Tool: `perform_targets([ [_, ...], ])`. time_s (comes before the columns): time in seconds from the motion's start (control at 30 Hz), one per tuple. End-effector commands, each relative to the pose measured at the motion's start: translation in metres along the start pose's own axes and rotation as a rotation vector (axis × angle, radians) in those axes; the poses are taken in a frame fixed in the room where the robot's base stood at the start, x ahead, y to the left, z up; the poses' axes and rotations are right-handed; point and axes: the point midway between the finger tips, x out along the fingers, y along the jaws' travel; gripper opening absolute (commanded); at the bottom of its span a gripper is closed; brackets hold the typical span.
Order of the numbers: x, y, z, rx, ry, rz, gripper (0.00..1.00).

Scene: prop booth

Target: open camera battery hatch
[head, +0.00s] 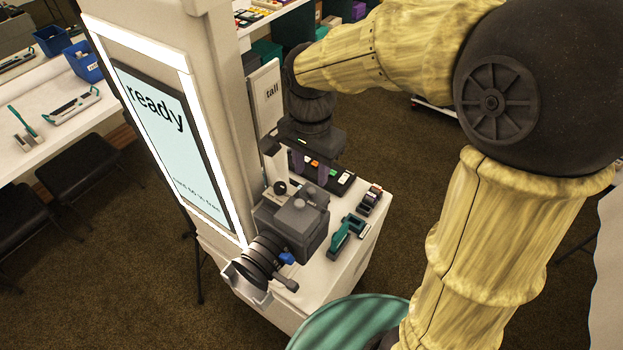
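A dark grey camera (301,219) stands on a small white-topped stand, its large black lens (258,257) facing lower left. A blue piece (287,258) shows beside the lens. I cannot make out the battery hatch or whether it is open or shut. My gripper (310,171) hangs pointing down just behind the camera, above a dark tray. Its two purplish fingers look spread apart, with nothing visible held between them. It appears apart from the camera. The fingertips are small and partly lost against the tray.
The white stand (345,262) also holds the dark tray (343,184) with coloured pieces, a teal tool (341,238) and small dark items (370,198). A tall lit panel reading "ready" (165,135) rises close at left.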

Motion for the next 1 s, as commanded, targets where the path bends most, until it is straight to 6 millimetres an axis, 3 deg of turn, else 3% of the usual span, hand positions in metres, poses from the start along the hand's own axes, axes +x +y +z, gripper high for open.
perform_targets([
  [0.3, 0.045, 0.000, 0.001, -0.001, -0.002, 0.002, 0.39],
  [0.63, 0.050, 0.000, 0.000, 0.000, 0.000, 0.000, 0.39],
  [0.83, 0.049, 0.000, 0.000, 0.000, 0.000, -0.001, 0.01],
  [1.0, 0.049, -0.001, 0.001, -0.003, -0.001, 0.000, 0.00],
])
